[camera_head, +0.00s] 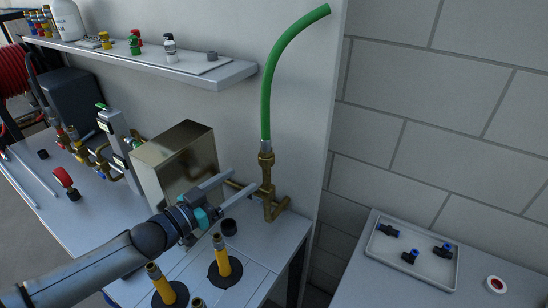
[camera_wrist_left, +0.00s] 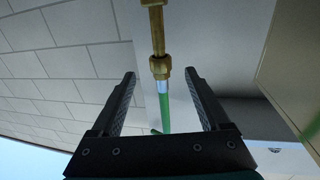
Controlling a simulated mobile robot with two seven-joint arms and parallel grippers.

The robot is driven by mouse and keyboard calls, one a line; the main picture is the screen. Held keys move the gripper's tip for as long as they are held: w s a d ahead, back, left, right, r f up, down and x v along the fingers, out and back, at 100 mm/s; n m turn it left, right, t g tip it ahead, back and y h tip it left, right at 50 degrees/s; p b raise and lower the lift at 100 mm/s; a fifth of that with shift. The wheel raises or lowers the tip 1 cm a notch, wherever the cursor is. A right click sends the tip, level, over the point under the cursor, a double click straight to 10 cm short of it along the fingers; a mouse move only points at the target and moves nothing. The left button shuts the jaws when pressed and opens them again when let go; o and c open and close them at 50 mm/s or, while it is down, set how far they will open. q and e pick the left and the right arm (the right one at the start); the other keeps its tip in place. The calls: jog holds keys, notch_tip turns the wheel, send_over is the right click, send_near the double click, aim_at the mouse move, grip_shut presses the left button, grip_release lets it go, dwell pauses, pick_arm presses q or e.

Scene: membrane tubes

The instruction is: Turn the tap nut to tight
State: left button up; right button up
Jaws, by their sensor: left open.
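The brass tap (camera_head: 268,203) stands upright on the bench corner against the grey wall panel. Its tap nut (camera_head: 266,158) sits near the top, under a silver ferrule and a curved green hose (camera_head: 268,95). My left gripper (camera_head: 245,179) is open and empty, its two fingers pointing toward the tap from the left, a little below the nut. In the left wrist view the nut (camera_wrist_left: 162,67) shows between the spread fingers (camera_wrist_left: 161,75), near the level of their tips and touching neither. How tight the nut is cannot be told. My right gripper is not in view.
A brass-coloured box (camera_head: 178,165) stands close behind my left wrist. A shelf (camera_head: 150,62) with small bottles hangs above. A tray (camera_head: 412,250) of blue-black fittings lies on the right table.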

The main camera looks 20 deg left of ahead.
aim_at(266, 159)
pick_arm(q)
jog(key=x, duration=1.3)
grip_shut()
dwell(0.7)
